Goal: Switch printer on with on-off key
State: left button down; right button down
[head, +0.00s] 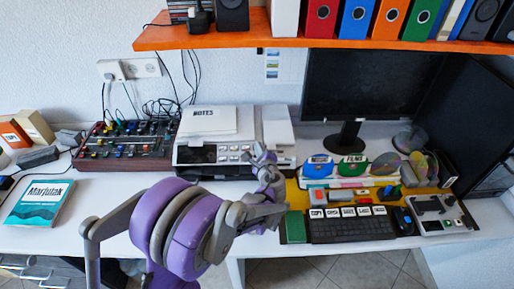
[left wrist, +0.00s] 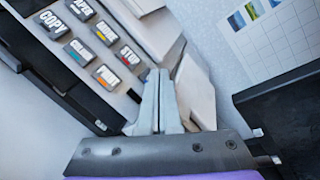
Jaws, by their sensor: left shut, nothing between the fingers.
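The white and grey printer (head: 183,155) stands on the white desk, left of the monitor. In the left wrist view, its light front panel (left wrist: 75,50) carries several labelled keys, among them a COPY key (left wrist: 54,23), a STOP key (left wrist: 130,55) and a PRINT key (left wrist: 108,77). I cannot make out which key is the on-off key. My left gripper (head: 262,150) is at the printer's right front. In the left wrist view its fingers (left wrist: 158,78) are shut and empty, close to the panel beside the PRINT and STOP keys. Contact cannot be told. My right gripper is not in view.
A mixer board (head: 127,140) stands left of the printer. The monitor (head: 360,85), keyboard (head: 350,229) and disc rack (head: 350,181) are to the right. An orange shelf (head: 230,42) hangs above. The desk is clear in front of the mixer board.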

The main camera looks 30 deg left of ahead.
pick_arm(q)
jog(key=shift+w+a+f, duration=0.1)
jog(key=shift+w+f, duration=0.05)
jog(key=shift+f, duration=0.2)
jog(key=shift+r, duration=0.1)
jog(key=shift+s+d+r, duration=0.25)
jog(key=shift+s+r, duration=0.1)
jog(key=shift+r, duration=0.4)
jog(key=r+p, duration=0.1)
jog(key=s+d+r+p, duration=0.1)
jog(key=r, duration=0.1)
jog(key=s+r+p, duration=0.1)
jog(key=r, duration=0.1)
jog(key=shift+s+d+r+p, duration=0.1)
jog(key=shift+s+d+p, duration=0.15)
jog(key=shift+p, duration=0.15)
dwell(0.6)
